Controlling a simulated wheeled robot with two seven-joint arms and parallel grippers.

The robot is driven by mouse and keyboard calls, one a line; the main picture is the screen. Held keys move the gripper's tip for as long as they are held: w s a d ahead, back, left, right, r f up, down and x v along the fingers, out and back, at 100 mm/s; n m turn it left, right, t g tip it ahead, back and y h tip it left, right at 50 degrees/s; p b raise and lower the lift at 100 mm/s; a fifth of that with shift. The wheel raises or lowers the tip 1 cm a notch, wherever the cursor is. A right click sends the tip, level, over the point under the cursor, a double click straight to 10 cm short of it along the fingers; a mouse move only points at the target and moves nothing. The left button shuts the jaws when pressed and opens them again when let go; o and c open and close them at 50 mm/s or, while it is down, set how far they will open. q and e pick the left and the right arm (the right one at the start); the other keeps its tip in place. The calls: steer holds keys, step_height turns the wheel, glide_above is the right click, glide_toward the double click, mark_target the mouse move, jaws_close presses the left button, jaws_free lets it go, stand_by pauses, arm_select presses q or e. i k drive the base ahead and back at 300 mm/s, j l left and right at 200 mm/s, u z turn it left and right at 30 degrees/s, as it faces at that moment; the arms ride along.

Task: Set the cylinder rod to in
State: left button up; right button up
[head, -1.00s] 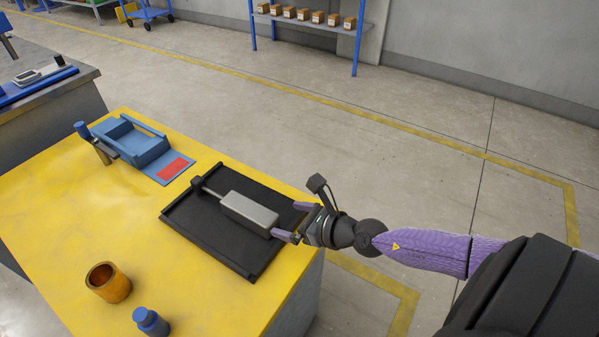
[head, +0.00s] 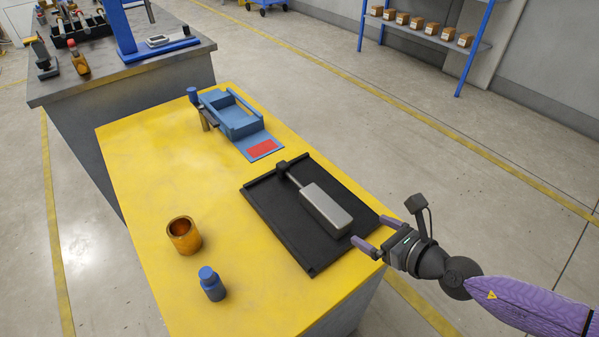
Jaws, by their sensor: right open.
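The cylinder (head: 326,208) is a grey block-shaped body lying on a black tray (head: 290,240) on the yellow table. Its thin rod (head: 294,178) sticks out of the far-left end, with a dark block (head: 282,167) at its tip near the tray's far edge. A length of rod shows between body and block. My right gripper (head: 374,236) is open at the near-right end of the body, by the tray's right edge. Its purple fingers are apart with nothing between them. I cannot tell whether a finger touches the body. My left gripper is not in view.
A blue fixture (head: 240,121) with a red patch stands behind the tray. A copper-coloured cup (head: 184,236) and a blue bottle (head: 212,284) stand left of the tray. The yellow table (head: 140,160) is bare at its left. A grey bench (head: 130,78) stands beyond.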

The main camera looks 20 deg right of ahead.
mark_target(283, 168)
steer(key=l+u, duration=0.2)
steer(key=u, duration=0.2)
steer(key=l+u, duration=0.2)
steer(key=u, duration=0.2)
steer(key=l+u, duration=0.25)
steer(key=u, duration=0.2)
